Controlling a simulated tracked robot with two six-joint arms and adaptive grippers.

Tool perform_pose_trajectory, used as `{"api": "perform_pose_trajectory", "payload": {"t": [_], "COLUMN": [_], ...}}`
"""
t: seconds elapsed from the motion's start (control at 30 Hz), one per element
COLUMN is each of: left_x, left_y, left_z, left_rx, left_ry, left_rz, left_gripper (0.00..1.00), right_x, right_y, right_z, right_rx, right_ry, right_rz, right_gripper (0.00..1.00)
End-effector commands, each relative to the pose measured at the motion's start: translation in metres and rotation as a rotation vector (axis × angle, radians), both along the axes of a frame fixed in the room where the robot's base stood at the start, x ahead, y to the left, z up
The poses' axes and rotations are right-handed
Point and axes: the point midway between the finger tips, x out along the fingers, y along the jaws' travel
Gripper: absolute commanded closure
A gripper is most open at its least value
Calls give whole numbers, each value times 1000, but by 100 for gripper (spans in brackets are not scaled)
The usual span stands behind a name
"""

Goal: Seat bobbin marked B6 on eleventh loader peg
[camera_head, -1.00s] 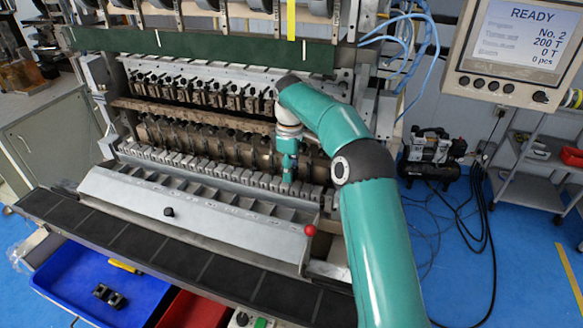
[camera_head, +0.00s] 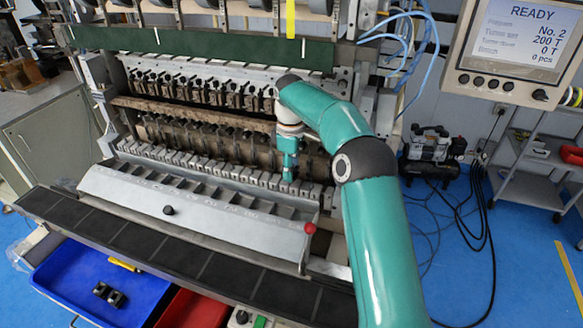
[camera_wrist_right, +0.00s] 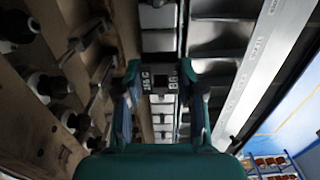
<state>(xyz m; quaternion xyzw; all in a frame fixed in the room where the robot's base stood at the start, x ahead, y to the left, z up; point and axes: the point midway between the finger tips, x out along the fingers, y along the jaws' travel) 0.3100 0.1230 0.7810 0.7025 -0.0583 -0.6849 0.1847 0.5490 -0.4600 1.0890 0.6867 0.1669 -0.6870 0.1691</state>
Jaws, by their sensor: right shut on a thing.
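My right gripper (camera_head: 289,172) reaches down over the right part of the loader row (camera_head: 200,164), a line of pale blocks on the winder. In the right wrist view, the right gripper (camera_wrist_right: 162,88) is shut on a small dark bobbin (camera_wrist_right: 159,76) with pale markings; one looks like B6. The bobbin is between the fingertips, over or at the line of pale blocks (camera_wrist_right: 159,42). The peg beneath is hidden, so I cannot tell whether the bobbin touches it. In the head view the bobbin is too small to make out. My left gripper is out of view.
A sloped grey compartment tray (camera_head: 190,215) with a red knob (camera_head: 309,228) lies in front of the row. Dark winding heads (camera_head: 210,140) stand close behind. A blue bin (camera_head: 95,285) holding dark parts and a red bin (camera_head: 193,308) sit below.

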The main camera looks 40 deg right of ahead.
Motion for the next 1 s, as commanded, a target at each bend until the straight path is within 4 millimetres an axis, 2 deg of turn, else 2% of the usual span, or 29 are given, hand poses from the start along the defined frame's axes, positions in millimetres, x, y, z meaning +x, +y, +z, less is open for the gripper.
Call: {"api": "perform_pose_trajectory", "payload": {"t": [0.73, 0.77, 0.9, 1.0], "left_x": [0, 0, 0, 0], "left_y": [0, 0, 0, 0], "left_z": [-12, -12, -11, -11], "left_rx": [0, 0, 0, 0], "left_ry": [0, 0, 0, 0], "left_rz": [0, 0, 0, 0], "left_gripper": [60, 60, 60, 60], "right_x": [0, 0, 0, 0], "right_y": [0, 0, 0, 0], "right_z": [-21, -20, -20, -20], "right_rx": [0, 0, 0, 0], "right_ry": [0, 0, 0, 0], "right_rz": [0, 0, -1, -1], "right_gripper": [75, 58, 35, 32]}}
